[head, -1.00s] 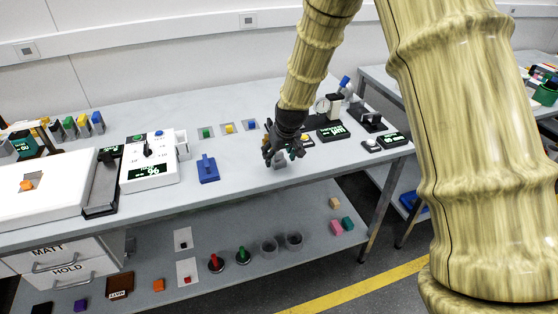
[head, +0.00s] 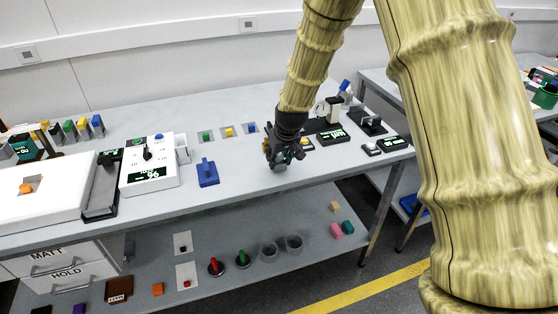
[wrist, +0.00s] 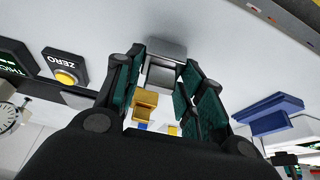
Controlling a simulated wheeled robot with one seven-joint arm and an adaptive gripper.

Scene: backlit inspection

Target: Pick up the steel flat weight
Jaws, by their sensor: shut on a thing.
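The steel flat weight, a small grey block (wrist: 163,76), sits between the two green-padded fingers of my gripper (wrist: 165,95) in the wrist view. In the head view my gripper (head: 280,155) is low over the front right part of the bench, shut on the weight. Only a little grey of the weight (head: 280,167) shows below the fingers there. I cannot tell whether it touches the bench top.
A blue handled block (head: 207,174) stands to the left on the bench (head: 245,188). A display unit (head: 332,137) and a yellow-button ZERO box (wrist: 66,66) are close by. Open bench lies between the blue block and my gripper.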

